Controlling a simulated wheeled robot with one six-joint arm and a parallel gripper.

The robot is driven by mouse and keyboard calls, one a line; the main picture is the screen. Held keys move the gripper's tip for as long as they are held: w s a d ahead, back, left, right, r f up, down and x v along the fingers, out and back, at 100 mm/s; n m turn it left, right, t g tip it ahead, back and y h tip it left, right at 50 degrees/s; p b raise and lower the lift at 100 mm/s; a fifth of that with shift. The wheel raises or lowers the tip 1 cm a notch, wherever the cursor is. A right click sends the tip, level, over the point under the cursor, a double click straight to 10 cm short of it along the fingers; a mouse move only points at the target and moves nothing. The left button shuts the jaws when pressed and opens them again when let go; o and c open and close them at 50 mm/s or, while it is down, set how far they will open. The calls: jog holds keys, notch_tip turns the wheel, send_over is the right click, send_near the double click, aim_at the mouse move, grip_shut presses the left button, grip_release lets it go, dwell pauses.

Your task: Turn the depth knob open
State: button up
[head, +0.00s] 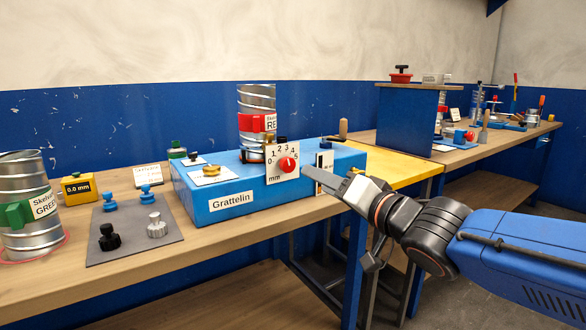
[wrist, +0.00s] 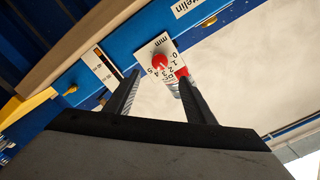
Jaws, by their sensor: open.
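The depth knob is a round red knob (head: 288,164) on a white dial plate (head: 281,176) marked 0 to 5 mm, on the front of the blue Grattelin box (head: 222,200). In the wrist view the red knob (wrist: 159,63) lies ahead, framed between my two fingertips. My gripper (head: 322,177) is open and empty, just right of the dial plate in the head view. In the wrist view my gripper (wrist: 158,82) shows both fingers spread, apart from the knob. The remaining gap to it is hard to judge.
A spiral duct (head: 257,105) with a red clamp stands behind the dial. A grey mat (head: 125,233) with blue, black and silver knobs and another duct (head: 30,215) are to the left. A yellow tabletop (head: 395,170) joins the right bench. Space before the dial is clear.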

aim_at(290, 166)
jog(key=x, duration=1.2)
jog(key=shift+c, duration=0.3)
jog(key=c, duration=1)
